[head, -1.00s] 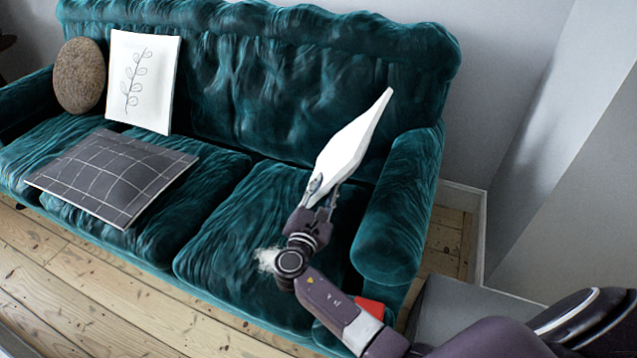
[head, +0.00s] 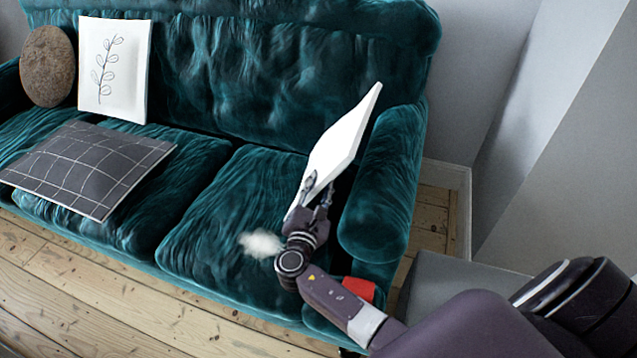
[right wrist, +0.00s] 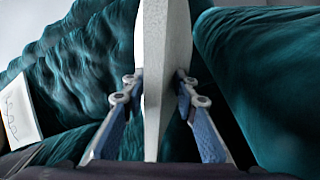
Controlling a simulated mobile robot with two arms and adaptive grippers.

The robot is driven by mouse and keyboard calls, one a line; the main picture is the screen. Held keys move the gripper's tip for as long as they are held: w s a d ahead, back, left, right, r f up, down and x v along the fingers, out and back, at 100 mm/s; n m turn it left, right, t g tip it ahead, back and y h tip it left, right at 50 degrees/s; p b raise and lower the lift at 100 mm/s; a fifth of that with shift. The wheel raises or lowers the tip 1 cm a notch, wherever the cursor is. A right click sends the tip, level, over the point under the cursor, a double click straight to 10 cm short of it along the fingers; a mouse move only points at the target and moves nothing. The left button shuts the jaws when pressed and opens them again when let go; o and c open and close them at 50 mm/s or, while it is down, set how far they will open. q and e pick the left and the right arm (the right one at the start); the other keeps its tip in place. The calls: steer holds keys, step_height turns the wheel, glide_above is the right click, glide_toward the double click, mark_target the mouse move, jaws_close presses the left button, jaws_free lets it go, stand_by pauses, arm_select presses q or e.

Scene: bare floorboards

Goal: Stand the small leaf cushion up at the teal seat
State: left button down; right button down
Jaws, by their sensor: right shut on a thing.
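My right gripper (head: 318,190) is shut on a white cushion (head: 338,150), held tilted and nearly edge-on over the right end of the teal seat (head: 225,205), near the right armrest (head: 383,190). In the right wrist view the cushion (right wrist: 165,60) stands between the two fingers, with teal fabric on both sides. No leaf print shows on its visible side. I cannot tell whether its lower edge touches the seat. A white cushion with a leaf drawing (head: 115,72) leans on the backrest at the left. My left gripper is not in view.
A round brown cushion (head: 47,68) leans left of the leaf-drawing cushion. A dark grid-pattern cushion (head: 90,168) lies on the left seats. A white fluffy thing (head: 262,243) is near the seat's front. A red thing (head: 360,288) is by the right armrest's front.

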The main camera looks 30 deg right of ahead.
steer(key=shift+r, duration=0.1)
steer(key=c, duration=1.5)
jaws_free()
steer(key=shift+o, duration=0.2)
steer(key=shift+s+a, duration=0.35)
steer(key=shift+s, duration=0.05)
steer(key=v, duration=1.1)
steer(key=shift+f, duration=0.2)
